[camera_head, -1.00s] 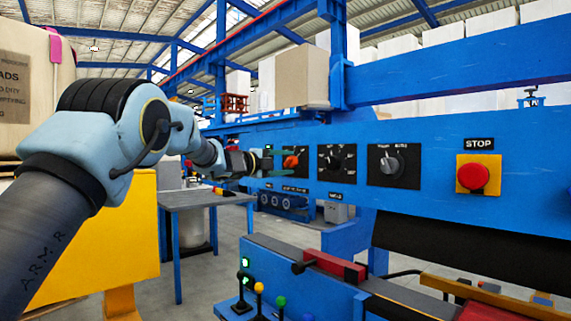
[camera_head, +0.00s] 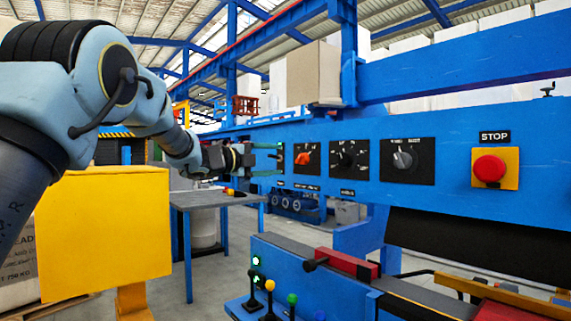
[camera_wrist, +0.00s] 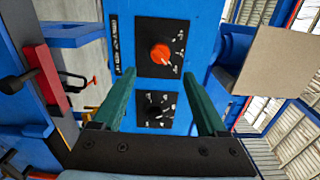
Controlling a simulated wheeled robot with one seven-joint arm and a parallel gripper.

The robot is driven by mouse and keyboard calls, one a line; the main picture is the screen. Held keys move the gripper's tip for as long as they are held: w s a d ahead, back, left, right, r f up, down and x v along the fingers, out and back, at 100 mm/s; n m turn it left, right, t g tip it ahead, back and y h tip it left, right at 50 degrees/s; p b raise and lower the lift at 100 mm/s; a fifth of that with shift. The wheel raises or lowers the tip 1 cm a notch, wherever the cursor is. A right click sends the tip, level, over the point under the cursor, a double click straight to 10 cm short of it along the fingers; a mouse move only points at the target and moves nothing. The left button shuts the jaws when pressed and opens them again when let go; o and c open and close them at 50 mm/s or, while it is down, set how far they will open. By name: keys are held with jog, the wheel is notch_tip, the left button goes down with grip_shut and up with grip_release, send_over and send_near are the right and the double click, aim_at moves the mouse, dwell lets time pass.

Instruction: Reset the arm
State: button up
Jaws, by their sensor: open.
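My arm reaches from the left in the head view. My gripper (camera_head: 278,158) is open and empty, with its green fingers pointing at the blue panel (camera_head: 455,150). It is left of the orange knob (camera_head: 304,156) and apart from it. In the wrist view, the two green fingers of my gripper (camera_wrist: 158,62) stand wide apart. The orange knob (camera_wrist: 161,54) on its black plate shows between and beyond them, with a black dial (camera_wrist: 155,110) below it.
Two more dials (camera_head: 347,155) (camera_head: 403,158) and a red STOP button (camera_head: 489,168) sit along the panel. A yellow box (camera_head: 105,235) and a grey table (camera_head: 205,199) stand below my arm. Small coloured levers (camera_head: 270,286) are at the lower middle.

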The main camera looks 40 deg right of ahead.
jog(key=shift+a, duration=0.7)
jog(key=shift+w, duration=0.1)
